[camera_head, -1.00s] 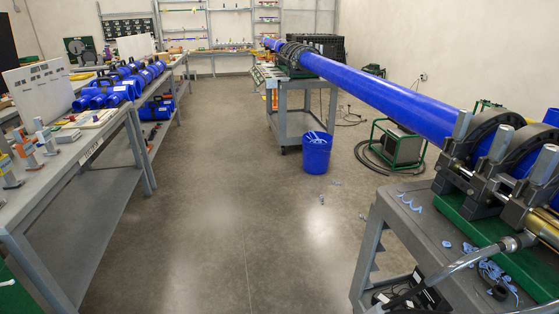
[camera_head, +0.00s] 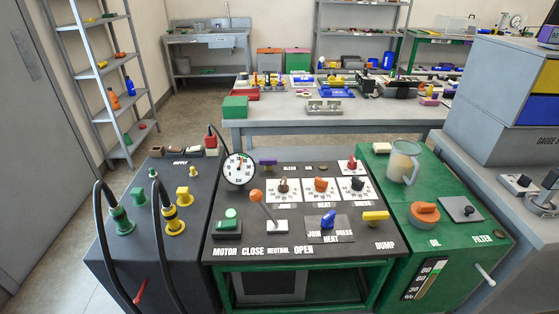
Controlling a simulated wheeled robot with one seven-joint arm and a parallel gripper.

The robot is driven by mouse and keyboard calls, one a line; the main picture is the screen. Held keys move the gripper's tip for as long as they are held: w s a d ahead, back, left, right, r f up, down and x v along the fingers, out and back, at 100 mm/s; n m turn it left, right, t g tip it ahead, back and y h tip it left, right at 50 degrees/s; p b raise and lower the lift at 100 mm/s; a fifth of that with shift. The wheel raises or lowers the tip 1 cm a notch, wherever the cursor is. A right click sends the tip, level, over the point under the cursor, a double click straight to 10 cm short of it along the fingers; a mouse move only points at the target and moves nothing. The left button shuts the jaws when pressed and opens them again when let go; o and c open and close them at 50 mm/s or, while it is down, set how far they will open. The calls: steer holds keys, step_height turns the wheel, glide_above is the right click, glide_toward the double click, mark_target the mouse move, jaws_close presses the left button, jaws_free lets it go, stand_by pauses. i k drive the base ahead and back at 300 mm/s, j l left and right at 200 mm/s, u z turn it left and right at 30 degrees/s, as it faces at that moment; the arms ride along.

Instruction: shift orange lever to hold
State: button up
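The lever with the orange ball knob (camera_head: 256,196) stands on the dark top of the control panel (camera_head: 240,240), left of centre. Its thin shaft rises from a pale base plate (camera_head: 277,228) and leans up and to the left. The words MOTOR, CLOSE, NEUTRAL and OPEN run along the panel's front edge below it. I cannot read a HOLD label. My gripper is not in view.
A round gauge (camera_head: 239,170) stands behind the lever. A blue knob (camera_head: 328,220) and yellow handle (camera_head: 375,217) are to its right. Black hoses (camera_head: 166,235) arch at the left. A green unit with an orange cap (camera_head: 424,213) and clear jug (camera_head: 403,162) adjoins at right.

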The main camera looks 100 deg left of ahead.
mark_target(256, 196)
steer(key=u, duration=2.4)
steer(key=k+u, duration=0.3)
steer(key=u, duration=0.15)
